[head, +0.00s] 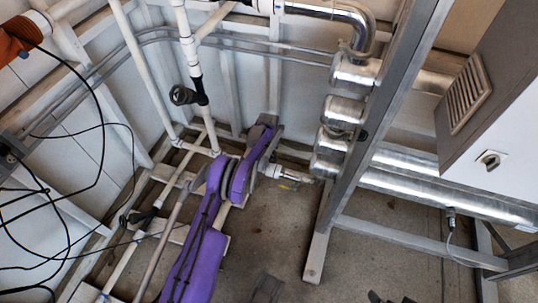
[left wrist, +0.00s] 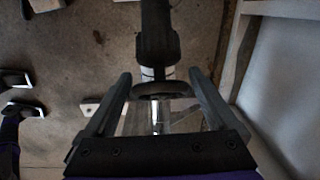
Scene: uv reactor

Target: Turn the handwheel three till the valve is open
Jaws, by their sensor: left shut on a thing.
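In the left wrist view, a dark round handwheel (left wrist: 162,88) sits between the two fingers of my left gripper (left wrist: 161,82). The fingers lie on either side of its rim and the gripper is shut on it. A bright metal stem and a dark body line up with the wheel. No number shows on it, and I cannot tell how far the valve is open. In the head view my purple left arm hides the gripped wheel, beside a short metal valve fitting (head: 292,177). My right gripper (head: 391,298) shows only as two dark, separated fingertips at the bottom edge.
Another black handwheel (head: 183,95) is on a white upright pipe to the left. Metal cylinders (head: 343,110) and a slanted grey frame post (head: 372,120) stand right of my left arm. A grey cabinet (head: 490,110) is at far right. Black cables hang at left. The floor at lower right is open.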

